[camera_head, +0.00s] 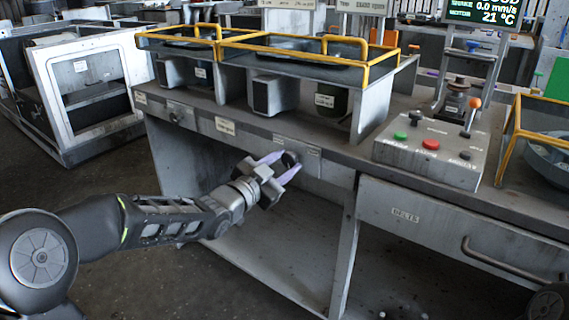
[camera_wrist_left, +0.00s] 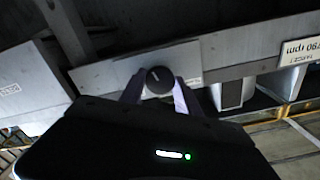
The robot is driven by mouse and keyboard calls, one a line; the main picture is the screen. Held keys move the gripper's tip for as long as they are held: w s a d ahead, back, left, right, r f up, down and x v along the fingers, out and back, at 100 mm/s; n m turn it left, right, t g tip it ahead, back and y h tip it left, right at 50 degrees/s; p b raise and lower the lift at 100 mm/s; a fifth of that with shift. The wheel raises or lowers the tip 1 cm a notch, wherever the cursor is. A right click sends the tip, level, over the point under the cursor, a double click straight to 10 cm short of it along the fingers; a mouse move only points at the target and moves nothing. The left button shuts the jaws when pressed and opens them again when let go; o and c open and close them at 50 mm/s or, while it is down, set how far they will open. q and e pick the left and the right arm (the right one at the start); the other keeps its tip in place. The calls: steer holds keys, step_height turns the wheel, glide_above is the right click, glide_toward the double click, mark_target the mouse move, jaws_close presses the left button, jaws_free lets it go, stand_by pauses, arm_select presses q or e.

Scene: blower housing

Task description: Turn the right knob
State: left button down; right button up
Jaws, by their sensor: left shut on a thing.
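The right knob (camera_head: 290,158) is a dark round knob on the front edge of the grey workbench. My left gripper (camera_head: 284,164) has its pale purple fingers on either side of it and is shut on it. The left wrist view shows the black knob face (camera_wrist_left: 160,79) with a small light mark, between the two fingers (camera_wrist_left: 158,90). A second, left knob (camera_head: 174,117) is on the same bench front further left, with no gripper at it. My right gripper is not in view.
Above the bench front stand trays with yellow rails (camera_head: 270,50). A control box (camera_head: 430,150) with green and red buttons and an orange-tipped lever stands to the right. A drawer (camera_head: 450,225) with a handle is below it. The floor under the bench is open.

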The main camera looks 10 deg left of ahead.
arm_select(q)
steer(key=c, duration=0.9)
jaws_free()
steer(key=p+v, duration=0.1)
steer(key=v, duration=0.7)
steer(key=shift+w, duration=0.1)
